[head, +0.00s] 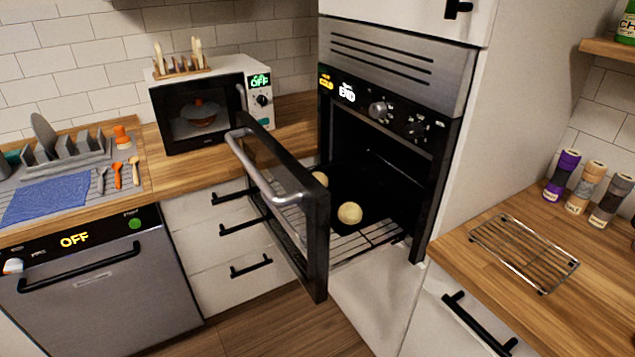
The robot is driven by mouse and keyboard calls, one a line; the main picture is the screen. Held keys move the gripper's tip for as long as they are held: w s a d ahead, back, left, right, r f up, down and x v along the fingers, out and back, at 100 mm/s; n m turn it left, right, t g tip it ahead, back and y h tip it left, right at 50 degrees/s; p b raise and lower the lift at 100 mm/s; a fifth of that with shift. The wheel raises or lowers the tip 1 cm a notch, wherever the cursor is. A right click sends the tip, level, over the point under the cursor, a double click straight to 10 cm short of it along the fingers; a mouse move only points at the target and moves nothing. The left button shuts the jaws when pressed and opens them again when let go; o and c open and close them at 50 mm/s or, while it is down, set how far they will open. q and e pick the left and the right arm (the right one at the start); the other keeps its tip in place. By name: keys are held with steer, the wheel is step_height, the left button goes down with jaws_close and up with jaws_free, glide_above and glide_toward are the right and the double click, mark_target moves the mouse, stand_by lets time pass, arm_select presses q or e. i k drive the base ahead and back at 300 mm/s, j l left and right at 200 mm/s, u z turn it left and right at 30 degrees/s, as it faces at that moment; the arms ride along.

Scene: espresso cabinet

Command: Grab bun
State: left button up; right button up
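Two round, pale buns show inside the built-in oven (395,60). One bun (350,213) sits toward the front on the wire rack (365,243). The other bun (320,178) is farther left and partly hidden behind the door's edge. The oven door (316,235) stands open, swung out to the left on its side hinge, with a curved grey handle (262,178). The oven display reads "COLD" and "END". Neither of my grippers is in view.
A wire cooling rack (524,252) lies empty on the right wooden counter, with several spice jars (585,187) behind it. A microwave (210,105) stands on the left counter. A dishwasher (95,280) and drawers are below. The open oven door juts into the floor space.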

mark_target(351, 213)
steer(key=i+j+z, duration=0.1)
steer(key=z, duration=0.35)
steer(key=i+j+z, duration=0.1)
steer(key=z, duration=0.35)
steer(key=j+z, duration=0.1)
steer(key=z, duration=0.3)
steer(key=i+j+z, duration=0.1)
steer(key=z, duration=0.35)
